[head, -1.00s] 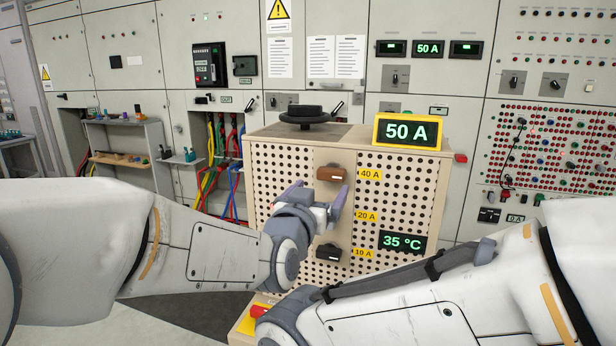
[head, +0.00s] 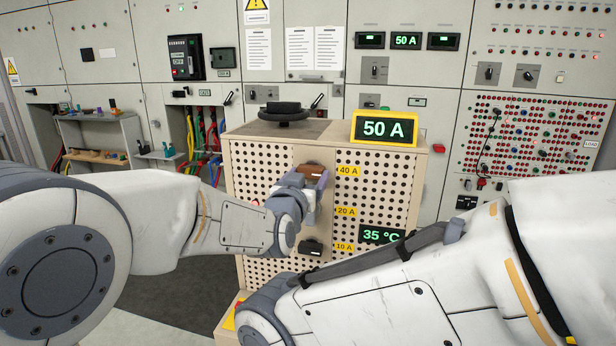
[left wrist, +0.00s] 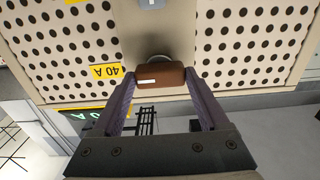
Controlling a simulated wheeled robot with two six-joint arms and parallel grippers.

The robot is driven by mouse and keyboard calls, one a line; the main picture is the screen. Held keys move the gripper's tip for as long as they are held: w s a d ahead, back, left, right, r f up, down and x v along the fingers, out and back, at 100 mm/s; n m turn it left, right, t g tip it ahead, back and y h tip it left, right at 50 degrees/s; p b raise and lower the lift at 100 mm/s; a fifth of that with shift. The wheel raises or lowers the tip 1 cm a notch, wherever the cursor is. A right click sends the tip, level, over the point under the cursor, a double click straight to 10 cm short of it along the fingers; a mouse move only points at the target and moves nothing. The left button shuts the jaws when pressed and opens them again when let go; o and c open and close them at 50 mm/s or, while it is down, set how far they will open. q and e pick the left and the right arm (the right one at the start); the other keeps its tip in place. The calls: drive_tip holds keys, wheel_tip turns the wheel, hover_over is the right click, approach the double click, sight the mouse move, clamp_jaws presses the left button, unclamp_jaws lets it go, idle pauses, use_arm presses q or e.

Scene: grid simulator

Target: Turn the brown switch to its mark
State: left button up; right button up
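The brown switch (head: 310,171) is a bar-shaped handle high on the front of the perforated beige cabinet (head: 240,185). It lies roughly level, beside the yellow 40 A label (head: 348,170). In the left wrist view the brown switch (left wrist: 160,77) has a short white line toward its left end. My left gripper (head: 308,176) has one finger at each end of the handle. In the left wrist view the fingertips (left wrist: 161,80) sit against its ends, with no clear gap. My right arm crosses the lower right; its gripper is not visible.
A black switch (head: 311,247) sits lower, near the 10 A label (head: 344,247); a 20 A label (head: 346,211) lies between. The cabinet carries a 50 A display (head: 384,129), a 35 °C display (head: 380,235) and a black handwheel (head: 283,111).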

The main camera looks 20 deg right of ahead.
use_arm(q)
drive_tip(key=shift+f+n+b, duration=0.15)
drive_tip(key=shift+n+b, duration=0.35)
drive_tip(key=shift+b, duration=0.4)
drive_tip(key=n+b, duration=0.7)
drive_tip(key=b, duration=0.1)
drive_tip(key=shift+f+n+b, duration=0.1)
drive_tip(key=shift+n+b, duration=0.2)
drive_tip(key=shift+n, duration=0.1)
drive_tip(key=n+b, duration=0.3)
drive_tip(key=n, duration=0.1)
drive_tip(key=shift+n, duration=0.3)
drive_tip(key=shift+r+n+b, duration=0.2)
drive_tip(key=shift+n+b, duration=0.95)
drive_tip(key=shift+n, duration=1.05)
drive_tip(key=o, duration=1.2)
drive_tip(key=shift+o, duration=0.2)
drive_tip(key=b+v, duration=0.1)
drive_tip(key=v, duration=0.9)
drive_tip(key=shift+s+a, duration=0.2)
drive_tip(key=shift+a, duration=0.05)
